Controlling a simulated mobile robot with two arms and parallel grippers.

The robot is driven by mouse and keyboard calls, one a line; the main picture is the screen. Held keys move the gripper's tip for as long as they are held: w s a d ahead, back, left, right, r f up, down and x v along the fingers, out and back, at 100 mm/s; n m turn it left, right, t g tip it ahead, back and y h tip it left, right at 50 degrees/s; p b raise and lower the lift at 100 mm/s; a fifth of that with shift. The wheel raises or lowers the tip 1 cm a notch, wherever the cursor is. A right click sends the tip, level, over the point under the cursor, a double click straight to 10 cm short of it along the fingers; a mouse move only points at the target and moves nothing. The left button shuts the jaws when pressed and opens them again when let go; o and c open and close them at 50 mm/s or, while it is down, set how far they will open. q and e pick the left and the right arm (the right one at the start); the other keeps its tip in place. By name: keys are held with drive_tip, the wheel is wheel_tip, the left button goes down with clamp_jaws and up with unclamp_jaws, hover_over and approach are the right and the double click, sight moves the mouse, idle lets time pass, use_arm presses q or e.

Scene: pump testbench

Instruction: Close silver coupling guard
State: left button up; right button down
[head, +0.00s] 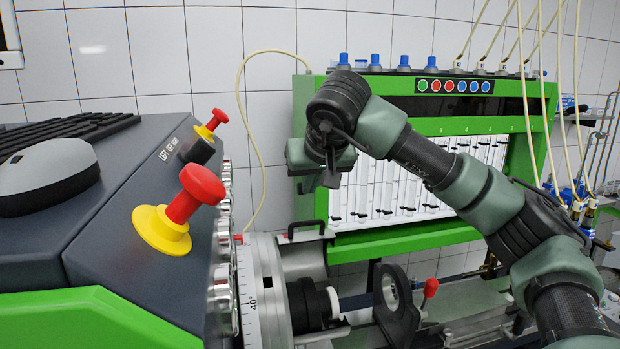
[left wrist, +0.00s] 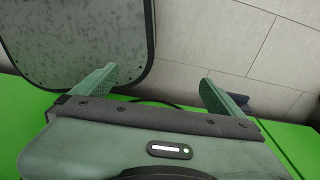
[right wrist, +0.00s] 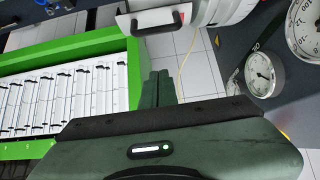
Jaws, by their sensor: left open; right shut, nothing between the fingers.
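The silver coupling guard (head: 304,259) stands swung up behind the dark coupling (head: 311,303) in the head view, with a black handle (head: 306,229) at its top. The coupling shows uncovered. In the right wrist view the guard (right wrist: 157,17) is at the top, its handle facing me. My right gripper (head: 331,179) is above the guard and a little right of it, apart from it; its fingers (right wrist: 157,89) are shut and empty. My left gripper (left wrist: 158,90) is open and empty in the left wrist view, and out of the head view.
A dark console with a red emergency button (head: 194,194) stands at left. The green-framed tube panel (head: 440,235) rises behind my right arm. A black bearing plate (head: 397,307) and red-knobbed lever (head: 430,288) stand right of the coupling. Gauges (right wrist: 264,73) show in the right wrist view.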

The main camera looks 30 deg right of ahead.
sight(309, 236)
drive_tip(key=p+x, duration=0.2)
drive_tip(key=x, duration=0.4)
drive_tip(key=shift+w+d, duration=0.1)
drive_tip(key=s+f+p, duration=0.1)
drive_tip(key=s+p, duration=0.1)
drive_tip(key=shift+s+a+f, duration=0.35)
drive_tip(key=shift+f, duration=0.05)
drive_tip(key=shift+s+a+f, duration=0.1)
drive_tip(key=shift+s, duration=0.25)
use_arm(q)
drive_tip(key=r, duration=0.2)
drive_tip(key=w+r, duration=0.1)
drive_tip(key=r, duration=0.1)
drive_tip(key=shift+r, duration=0.3)
use_arm(e)
drive_tip(key=shift+f, duration=0.1)
drive_tip(key=shift+w, duration=0.2)
